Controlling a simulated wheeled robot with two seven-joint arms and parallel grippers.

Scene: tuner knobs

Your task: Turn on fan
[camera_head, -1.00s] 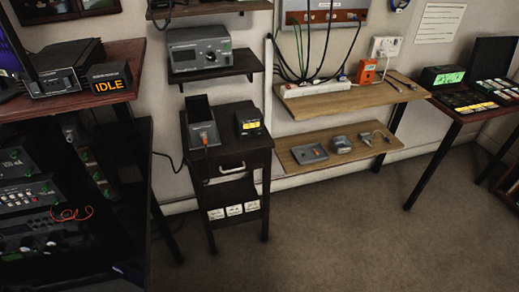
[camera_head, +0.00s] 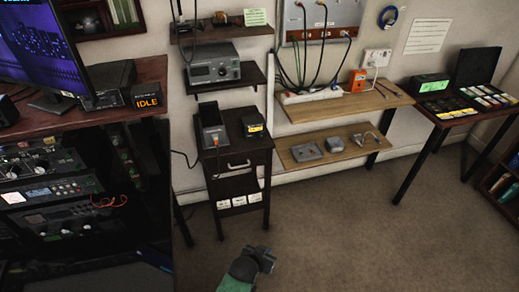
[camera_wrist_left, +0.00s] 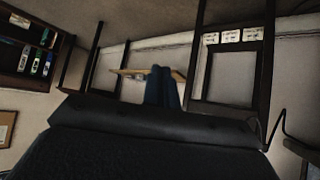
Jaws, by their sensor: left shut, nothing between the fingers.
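I cannot make out a fan in either view. My left gripper (camera_head: 265,258) is at the bottom middle of the head view, above the bare floor and in front of the small dark cabinet. Its fingers are shut and empty; they also show as dark shapes in the left wrist view (camera_wrist_left: 164,88). The gripper touches nothing. An orange box (camera_head: 357,81) and a white power strip (camera_head: 310,94) with several cables are on the upper wooden shelf, far from the gripper. A white wall socket (camera_head: 376,57) is above them. My right gripper is not in view.
The dark cabinet (camera_head: 238,160) carries small devices. A grey instrument (camera_head: 212,69) sits on a wall shelf above it. An equipment rack (camera_head: 60,190) and a desk with a monitor and IDLE display (camera_head: 147,101) stand left. A table (camera_head: 440,125) stands right. The carpet (camera_head: 350,220) is clear.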

